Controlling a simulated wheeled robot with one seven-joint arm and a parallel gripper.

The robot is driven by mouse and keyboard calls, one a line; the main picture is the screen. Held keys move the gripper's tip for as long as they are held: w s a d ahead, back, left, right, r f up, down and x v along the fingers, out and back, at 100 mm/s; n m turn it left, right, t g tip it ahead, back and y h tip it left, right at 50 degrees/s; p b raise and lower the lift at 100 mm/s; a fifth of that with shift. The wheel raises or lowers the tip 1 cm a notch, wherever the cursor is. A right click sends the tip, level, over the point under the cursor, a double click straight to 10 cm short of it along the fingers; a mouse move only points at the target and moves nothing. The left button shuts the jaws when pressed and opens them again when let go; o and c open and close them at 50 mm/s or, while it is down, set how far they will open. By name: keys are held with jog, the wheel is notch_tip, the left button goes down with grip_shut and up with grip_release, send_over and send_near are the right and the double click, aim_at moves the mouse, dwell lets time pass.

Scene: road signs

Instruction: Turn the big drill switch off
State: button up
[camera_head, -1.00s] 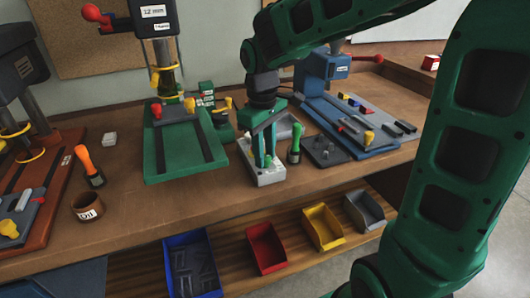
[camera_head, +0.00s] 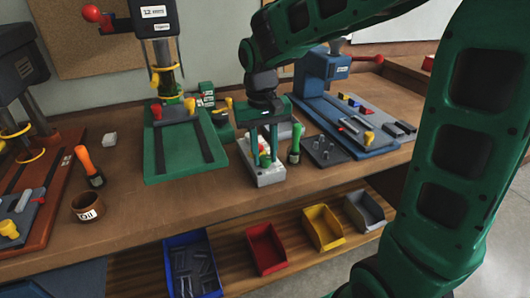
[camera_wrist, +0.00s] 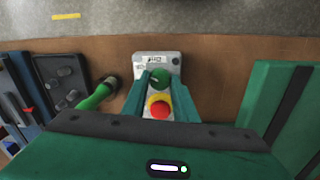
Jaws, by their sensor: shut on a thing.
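The switch box (camera_wrist: 143,68) is a small grey-white unit with a label too small to read. It has a round green knob (camera_wrist: 160,77) and a red button (camera_wrist: 159,110) with a yellow collar. In the head view the box (camera_head: 270,178) stands on the workbench, right of the green drill base. My gripper (camera_wrist: 160,80) points down over the box, its two green fingers shut on either side of the green knob. The red button lies between the fingers in the wrist view, clear of the fingertips. In the head view my gripper (camera_head: 264,157) partly hides the knob and button.
A green-handled tool (camera_head: 295,143) stands close to the right of the box, beside a dark plate with pegs (camera_head: 325,151). The green drill base (camera_head: 182,150) is to the left. Colored bins (camera_head: 265,249) sit on the lower shelf. Bare bench lies in front.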

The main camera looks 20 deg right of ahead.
aim_at(263, 157)
jog(key=shift+w+r, duration=0.1)
jog(key=shift+w, duration=0.1)
jog(key=o, duration=1.1)
jog(key=shift+c, duration=0.2)
jog(key=shift+s, duration=0.1)
notch_tip(263, 157, up, 11)
jog(key=shift+a+f, duration=0.2)
jog(key=s+d+f+m, duration=0.3)
jog(key=s+d+f, duration=0.1)
jog(key=s+d, duration=0.75)
jog(key=s+d+f, duration=0.3)
jog(key=s+f, duration=0.1)
jog(key=s, duration=0.2)
jog(key=s+d+f+m, duration=0.1)
jog(key=s+d+f, duration=0.3)
jog(key=s, duration=0.2)
jog(key=shift+s+m+y, duration=0.3)
jog(key=shift+s+y, duration=0.1)
